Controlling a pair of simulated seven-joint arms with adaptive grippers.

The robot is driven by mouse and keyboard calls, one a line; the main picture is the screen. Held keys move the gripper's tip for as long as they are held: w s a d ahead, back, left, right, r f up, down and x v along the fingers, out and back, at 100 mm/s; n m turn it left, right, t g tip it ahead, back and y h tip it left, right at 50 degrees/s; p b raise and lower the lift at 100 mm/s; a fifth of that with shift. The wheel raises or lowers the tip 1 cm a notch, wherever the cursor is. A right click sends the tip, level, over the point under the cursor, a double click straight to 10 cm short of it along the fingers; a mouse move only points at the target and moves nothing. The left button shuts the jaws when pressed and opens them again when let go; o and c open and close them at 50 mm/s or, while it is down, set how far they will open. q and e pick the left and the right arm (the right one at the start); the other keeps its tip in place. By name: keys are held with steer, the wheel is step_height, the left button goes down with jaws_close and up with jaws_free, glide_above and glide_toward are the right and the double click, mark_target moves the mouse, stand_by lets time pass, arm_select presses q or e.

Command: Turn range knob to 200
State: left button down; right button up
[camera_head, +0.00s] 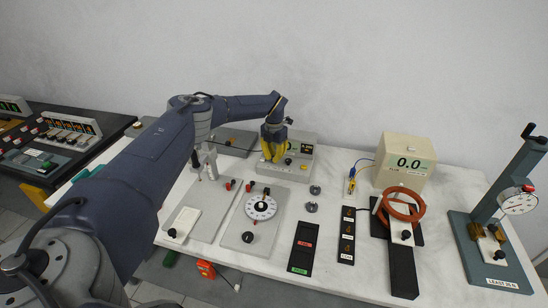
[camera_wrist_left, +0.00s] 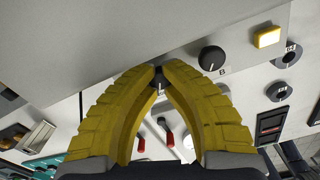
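My left gripper (camera_head: 272,152) reaches down to the front of a grey box (camera_head: 299,175) at the back of the table. In the left wrist view, its yellow fingertips (camera_wrist_left: 159,72) come together on both sides of a small black knob (camera_wrist_left: 158,78), mostly hidden between them. Any range label or the 200 mark beside this knob cannot be read. A second black knob (camera_wrist_left: 211,59), marked B, is just right of the fingers, with a lit yellow button (camera_wrist_left: 267,37) beyond it. The box also has a small dark display (camera_head: 306,148). My right gripper is not in view.
A white dial (camera_head: 261,207) on a grey plate stands in front of the box. A cream meter reading 0.0 (camera_head: 407,163) and orange coils (camera_head: 402,206) are to the right. A gauge stand (camera_head: 487,245) is at far right. My left arm spans the left side.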

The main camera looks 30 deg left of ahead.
arm_select(q)
steer(key=shift+m, duration=0.4)
steer(key=c, duration=1.5)
jaws_free()
steer(key=shift+o, duration=0.2)
step_height(320, 180, up, 12)
steer(key=shift+a, duration=0.1)
